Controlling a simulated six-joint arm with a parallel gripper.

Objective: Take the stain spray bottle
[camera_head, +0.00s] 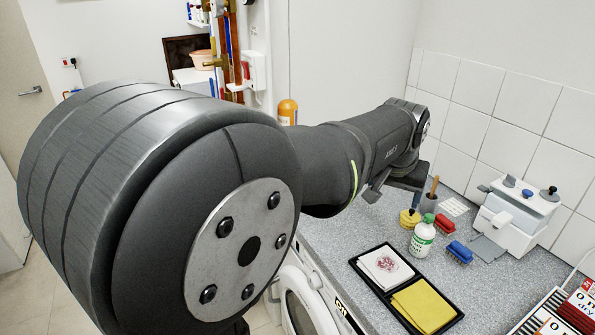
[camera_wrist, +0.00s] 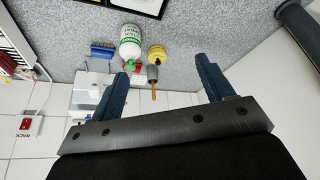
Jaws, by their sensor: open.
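A white bottle with a green label and green cap (camera_head: 422,238) stands upright on the grey speckled counter; I take it for the stain spray bottle, though its label is too small to read. It also shows in the wrist view (camera_wrist: 130,42), upside down in the picture and just beyond the left finger. My gripper (camera_wrist: 163,72) is open and empty, with its blue fingers wide apart. In the head view it is above the counter, behind the bottle and partly hidden by my arm. The bottle is not between the fingers.
A yellow container (camera_head: 409,218), a grey pot with a wooden handle (camera_head: 429,202), a red brush (camera_head: 444,224) and a blue brush (camera_head: 459,252) stand close around the bottle. A black tray (camera_head: 384,288) holds a stained white cloth and a yellow cloth. A white caddy (camera_head: 515,222) is at right.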

